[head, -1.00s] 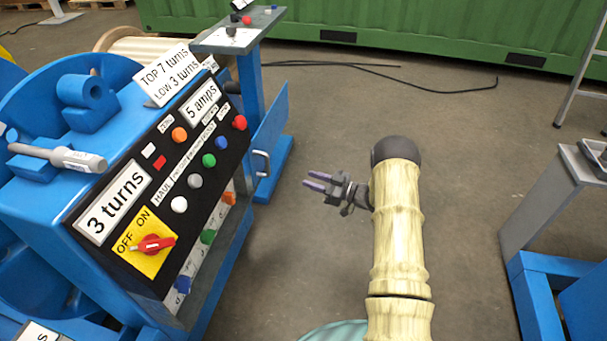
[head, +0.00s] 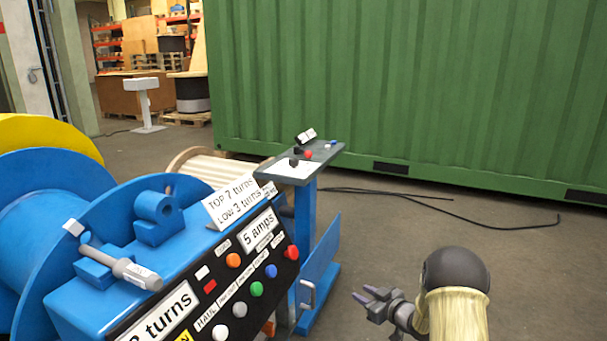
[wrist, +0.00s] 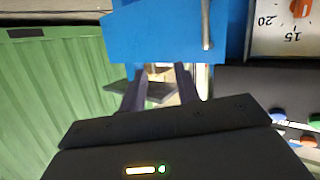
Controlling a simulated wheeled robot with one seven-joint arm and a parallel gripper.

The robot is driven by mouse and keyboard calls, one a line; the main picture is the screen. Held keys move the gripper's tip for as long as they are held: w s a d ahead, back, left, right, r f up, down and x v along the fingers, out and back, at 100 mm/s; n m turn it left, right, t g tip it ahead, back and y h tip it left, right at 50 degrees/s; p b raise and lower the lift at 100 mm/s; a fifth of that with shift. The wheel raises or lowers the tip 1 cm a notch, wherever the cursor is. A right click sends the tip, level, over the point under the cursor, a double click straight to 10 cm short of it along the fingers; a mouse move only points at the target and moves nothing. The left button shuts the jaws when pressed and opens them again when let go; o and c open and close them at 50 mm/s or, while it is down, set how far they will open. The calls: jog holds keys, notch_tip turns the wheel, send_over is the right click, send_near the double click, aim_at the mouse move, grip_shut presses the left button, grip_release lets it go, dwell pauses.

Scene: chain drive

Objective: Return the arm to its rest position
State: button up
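My gripper (head: 364,296) shows low in the head view, right of the blue machine, over open floor. Its two fingers stand apart with nothing between them. In the wrist view the fingers (wrist: 160,88) also show apart and empty. My pale arm with its dark rounded joint rises from the bottom edge; the rest of the arm is out of view.
The blue machine's button panel (head: 211,296) is left of my gripper. A blue stand (head: 308,212) with an open blue door (head: 320,268) is behind it. A green container (head: 420,90) closes the back. A black cable (head: 430,209) lies on the floor.

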jog(key=s+d+r+m+g+h, duration=0.1)
jog(key=s+r+m+g+h, duration=0.3)
jog(key=s+r+h, duration=0.55)
jog(key=s+a+r+m+g+y+p, duration=0.1)
jog(key=s+a+m+g, duration=0.15)
jog(key=s, duration=1.05)
jog(key=s+a+m+g+y, duration=0.1)
jog(key=s+a+m+g, duration=0.15)
jog(key=s, duration=1.05)
notch_tip(320, 180, up, 38)
jog(key=n+p, duration=0.1)
jog(key=p, duration=3.7)
jog(key=shift+w+d+g, duration=0.3)
jog(key=shift+d+g, duration=0.05)
jog(key=shift+g, duration=0.05)
jog(key=shift+f+h, duration=0.1)
jog(key=shift+h, duration=0.15)
jog(key=shift+w, duration=0.1)
